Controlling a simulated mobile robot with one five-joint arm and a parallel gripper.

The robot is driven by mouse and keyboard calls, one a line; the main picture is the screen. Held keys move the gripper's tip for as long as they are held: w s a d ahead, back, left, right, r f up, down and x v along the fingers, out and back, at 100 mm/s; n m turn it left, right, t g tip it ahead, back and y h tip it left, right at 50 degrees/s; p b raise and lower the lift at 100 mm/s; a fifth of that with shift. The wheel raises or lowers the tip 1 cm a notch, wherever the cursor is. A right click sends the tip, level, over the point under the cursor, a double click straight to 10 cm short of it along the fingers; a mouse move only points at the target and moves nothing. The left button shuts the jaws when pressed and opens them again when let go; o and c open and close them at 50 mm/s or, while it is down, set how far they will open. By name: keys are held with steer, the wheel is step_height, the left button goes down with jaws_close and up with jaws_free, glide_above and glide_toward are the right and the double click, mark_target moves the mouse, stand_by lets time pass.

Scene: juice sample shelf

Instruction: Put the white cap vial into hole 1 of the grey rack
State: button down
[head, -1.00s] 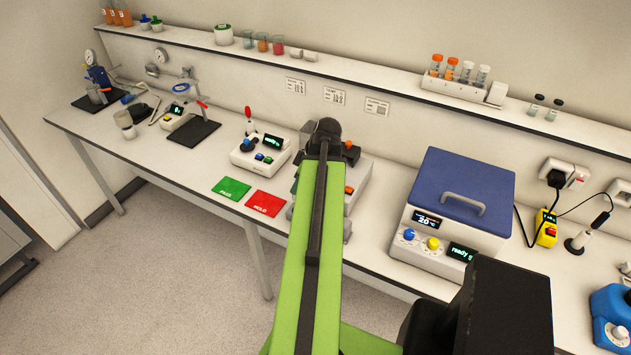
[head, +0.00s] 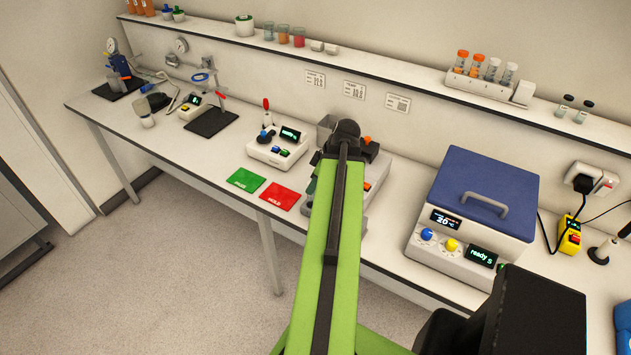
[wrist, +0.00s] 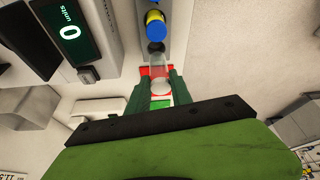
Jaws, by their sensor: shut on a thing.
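In the wrist view, my gripper (wrist: 160,80) has its two dark green fingers closed on a clear vial with a whitish round end, which I take as the white cap vial (wrist: 160,87). It lies between the fingers, above red and green patches. A blue-capped vial (wrist: 156,28) with a yellow part stands just beyond, on a grey strip (wrist: 171,42) that may be the grey rack. I cannot make out hole 1. In the head view, my arm hides the gripper and the held vial.
A box with a blue lid (head: 485,192) stands right of my arm. Green (head: 246,180) and red (head: 279,196) cards lie left of it. A control box (head: 279,148) stands behind them. The wall shelf holds a white rack (head: 470,87) of vials.

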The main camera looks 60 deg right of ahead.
steer(key=shift+f+b, duration=0.65)
steer(key=shift+f, duration=0.3)
steer(key=shift+f+b, duration=1.85)
steer(key=c, duration=1.1)
jaws_free()
steer(key=p+v, duration=1.6)
steer(key=v, duration=0.1)
steer(key=shift+r, duration=0.3)
